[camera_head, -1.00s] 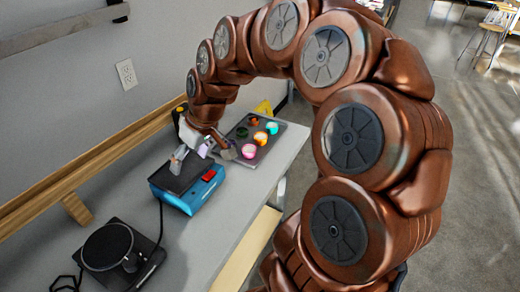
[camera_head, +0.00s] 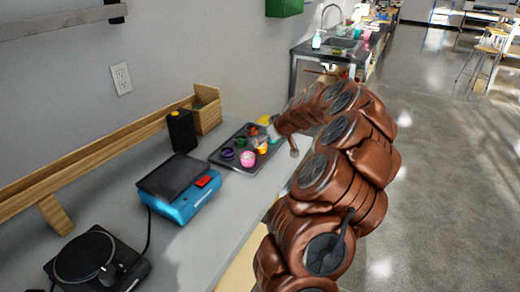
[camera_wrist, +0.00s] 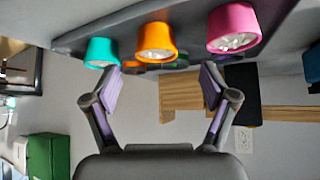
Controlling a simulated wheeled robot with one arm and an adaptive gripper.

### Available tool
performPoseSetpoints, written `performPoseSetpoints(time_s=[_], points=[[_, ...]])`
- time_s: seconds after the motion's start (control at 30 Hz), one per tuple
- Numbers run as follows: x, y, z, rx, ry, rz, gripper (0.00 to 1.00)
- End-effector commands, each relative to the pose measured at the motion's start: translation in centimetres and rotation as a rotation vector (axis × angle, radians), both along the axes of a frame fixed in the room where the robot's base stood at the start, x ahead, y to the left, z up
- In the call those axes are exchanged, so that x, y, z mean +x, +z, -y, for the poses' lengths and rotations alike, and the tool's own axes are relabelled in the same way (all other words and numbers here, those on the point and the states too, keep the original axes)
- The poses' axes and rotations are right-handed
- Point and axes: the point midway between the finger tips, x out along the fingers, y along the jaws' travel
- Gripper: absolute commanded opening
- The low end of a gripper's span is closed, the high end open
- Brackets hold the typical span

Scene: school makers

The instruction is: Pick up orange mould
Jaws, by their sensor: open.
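The orange mould (camera_wrist: 156,43) is a small cup with pale contents. It stands on the dark tray (camera_head: 222,160) between a teal mould (camera_wrist: 101,51) and a pink mould (camera_wrist: 233,28). In the head view the orange mould (camera_head: 262,146) is in the row nearest the table's front edge. My gripper (camera_wrist: 161,80) is open and empty, its fingers spread to either side below the orange mould in the wrist picture. They look apart from it. In the head view my arm reaches the tray's right side and hides most of the gripper.
Purple (camera_head: 227,153), green (camera_head: 240,142) and reddish-orange (camera_head: 253,131) moulds fill the tray's far row. A wooden ledge (camera_head: 105,152) runs along the wall.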

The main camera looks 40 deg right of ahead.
Motion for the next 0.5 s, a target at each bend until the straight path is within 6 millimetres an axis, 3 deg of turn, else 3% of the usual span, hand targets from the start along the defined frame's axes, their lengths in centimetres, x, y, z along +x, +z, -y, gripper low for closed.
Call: performPoseSetpoints(time_s=[0.5], points=[[2.5,-2.6,0.6,0.002,0.001,-0.003,0.84]])
